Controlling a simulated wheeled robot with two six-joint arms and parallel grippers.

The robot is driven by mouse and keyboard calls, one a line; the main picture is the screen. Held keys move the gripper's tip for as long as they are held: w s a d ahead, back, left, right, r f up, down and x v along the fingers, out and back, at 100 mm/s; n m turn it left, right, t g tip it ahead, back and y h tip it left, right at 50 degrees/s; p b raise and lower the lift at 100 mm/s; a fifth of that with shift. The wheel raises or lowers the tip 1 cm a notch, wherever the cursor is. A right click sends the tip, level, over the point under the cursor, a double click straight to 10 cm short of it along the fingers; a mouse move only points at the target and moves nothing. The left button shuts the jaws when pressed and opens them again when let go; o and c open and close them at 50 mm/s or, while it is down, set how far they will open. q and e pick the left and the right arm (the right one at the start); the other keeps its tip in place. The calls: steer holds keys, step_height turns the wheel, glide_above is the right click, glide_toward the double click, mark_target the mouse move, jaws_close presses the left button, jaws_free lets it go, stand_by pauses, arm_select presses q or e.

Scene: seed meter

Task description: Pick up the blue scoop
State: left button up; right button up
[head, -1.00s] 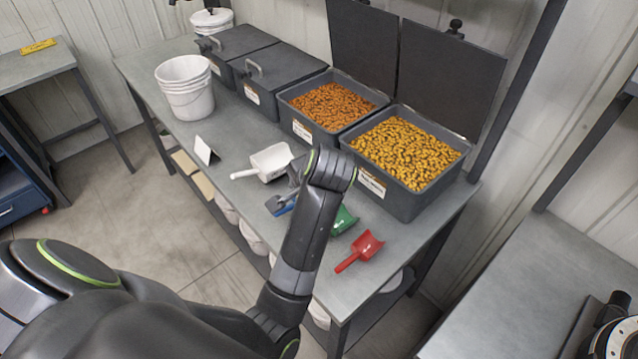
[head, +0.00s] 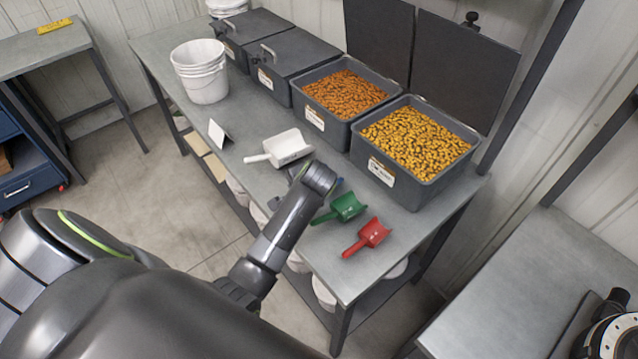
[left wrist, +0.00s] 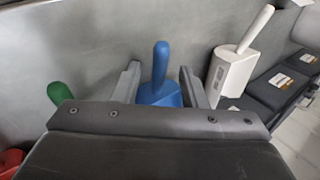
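The blue scoop (left wrist: 160,75) shows in the left wrist view, its handle pointing up the picture and its wider part partly hidden by the gripper body. My left gripper (left wrist: 158,85) is open, with one finger on each side of the scoop. I see gaps beside the handle; whether the fingers touch the wider part I cannot tell. In the head view my left arm covers nearly all of the blue scoop, and the gripper's fingers are not clear there. My right gripper is not in view.
A white scoop (head: 288,147), a green scoop (head: 347,207) and a red scoop (head: 374,233) lie nearby on the metal bench (head: 245,185). Behind them stand open bins of orange (head: 345,95) and yellow (head: 415,142) pieces. White buckets (head: 203,82) stand farther left.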

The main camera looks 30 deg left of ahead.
arm_select(q)
steer(key=shift+x, duration=1.6)
steer(key=shift+s, duration=0.1)
steer(key=shift+c, duration=0.2)
jaws_close()
